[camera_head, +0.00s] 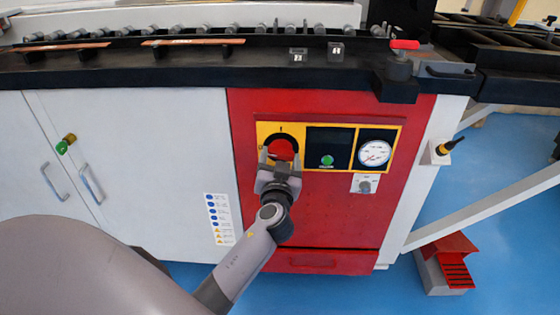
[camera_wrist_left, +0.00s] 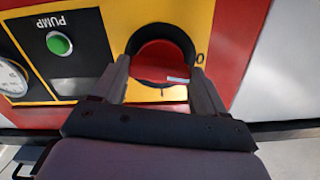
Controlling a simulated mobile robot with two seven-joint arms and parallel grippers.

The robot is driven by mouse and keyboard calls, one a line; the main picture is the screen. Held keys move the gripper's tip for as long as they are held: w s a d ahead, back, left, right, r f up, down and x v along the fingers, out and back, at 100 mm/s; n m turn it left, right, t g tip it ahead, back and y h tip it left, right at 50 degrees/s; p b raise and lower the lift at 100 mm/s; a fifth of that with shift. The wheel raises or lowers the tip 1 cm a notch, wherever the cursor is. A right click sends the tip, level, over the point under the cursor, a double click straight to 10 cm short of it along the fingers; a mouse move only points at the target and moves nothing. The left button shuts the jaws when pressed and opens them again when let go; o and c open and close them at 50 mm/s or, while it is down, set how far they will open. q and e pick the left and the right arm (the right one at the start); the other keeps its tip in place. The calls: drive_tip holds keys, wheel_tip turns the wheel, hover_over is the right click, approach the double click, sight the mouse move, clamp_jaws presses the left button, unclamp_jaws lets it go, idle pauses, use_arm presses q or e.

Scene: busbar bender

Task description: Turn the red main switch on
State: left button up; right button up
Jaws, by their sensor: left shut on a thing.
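The red main switch (camera_head: 281,148) is a round red knob on a yellow plate of the red panel. In the head view "I" is above it and "0" to its left. My left gripper (camera_head: 280,165) is shut on the switch, with its fingers on either side. The left wrist view shows the switch (camera_wrist_left: 160,61) upside down between the fingers, inside a dark ring, with "0" on the right and "I" below. A white mark shows at the knob's lower right; its exact pointing is unclear. My right gripper is not in view.
Right of the switch are a green PUMP button (camera_head: 327,160), a round gauge (camera_head: 374,153) and a small grey knob (camera_head: 365,186). A black bench edge (camera_head: 150,76) overhangs the panel. White cabinet doors (camera_head: 150,135) stand left. A red foot pedal (camera_head: 447,258) is on the blue floor.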

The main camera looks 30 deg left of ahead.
use_arm(q)
drive_tip(key=m, duration=0.3)
drive_tip(key=shift+m, duration=0.4)
drive_tip(key=m, duration=0.3)
drive_tip(key=shift+r+m, duration=0.1)
drive_tip(key=shift+m, duration=0.2)
drive_tip(key=m+p, duration=0.1)
drive_tip(key=m, duration=0.2)
drive_tip(key=shift+m, duration=0.3)
drive_tip(key=shift+m+p, duration=0.75)
drive_tip(key=shift+m, duration=1.35)
drive_tip(key=o, duration=1.1)
drive_tip(key=shift+c, duration=0.2)
